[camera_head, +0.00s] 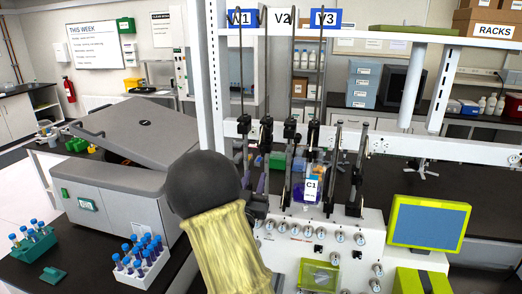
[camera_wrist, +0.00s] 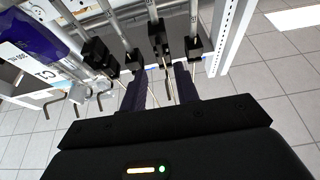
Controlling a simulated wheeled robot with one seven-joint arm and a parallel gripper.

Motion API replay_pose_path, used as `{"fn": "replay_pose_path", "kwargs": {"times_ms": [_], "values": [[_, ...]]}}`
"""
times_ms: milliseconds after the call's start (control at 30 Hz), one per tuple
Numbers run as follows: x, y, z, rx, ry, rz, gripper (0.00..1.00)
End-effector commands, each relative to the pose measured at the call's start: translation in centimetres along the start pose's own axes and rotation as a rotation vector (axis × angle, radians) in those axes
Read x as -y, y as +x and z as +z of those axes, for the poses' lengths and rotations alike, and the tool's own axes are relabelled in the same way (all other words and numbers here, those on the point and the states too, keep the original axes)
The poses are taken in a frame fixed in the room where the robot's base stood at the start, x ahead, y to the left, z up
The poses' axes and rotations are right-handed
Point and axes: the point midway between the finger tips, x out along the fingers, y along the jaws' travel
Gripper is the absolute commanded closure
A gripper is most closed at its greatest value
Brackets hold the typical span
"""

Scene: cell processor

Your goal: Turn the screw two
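In the wrist view, the two dark fingers of my gripper (camera_wrist: 162,82) stand apart at the bottom middle. A thin metal screw handle (camera_wrist: 169,88) hangs from a black clamp and shows in the gap between the fingers; I cannot tell whether they touch it. Black clamps (camera_wrist: 158,40) sit on metal rods above. In the head view, a V2 label (camera_head: 283,18) hangs over the middle of the rack, between V1 (camera_head: 239,17) and V3 (camera_head: 325,18). Black clamps (camera_head: 290,129) line up on the rods below. My dark arm joint hides most of my gripper there.
A purple bag labelled C1 (camera_head: 312,188) hangs among the rods, and also shows at left in the wrist view (camera_wrist: 27,42). A white panel with knobs (camera_head: 320,232), a green-framed screen (camera_head: 428,225), a grey centrifuge (camera_head: 125,190) and a tube rack (camera_head: 143,265) stand around.

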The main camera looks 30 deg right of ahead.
Motion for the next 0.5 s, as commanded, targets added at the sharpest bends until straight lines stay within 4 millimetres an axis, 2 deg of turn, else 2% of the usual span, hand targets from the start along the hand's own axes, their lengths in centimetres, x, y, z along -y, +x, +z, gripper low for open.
{"fn": "replay_pose_path", "kwargs": {"times_ms": [33, 300, 500], "values": [[-0.1, 1.2, -0.4, 0.000, -0.002, 0.002, 0.69], [-0.1, 5.9, -0.5, -0.001, -0.001, 0.002, 0.69], [0.0, 8.4, -0.2, 0.000, -0.001, 0.001, 0.69]]}}
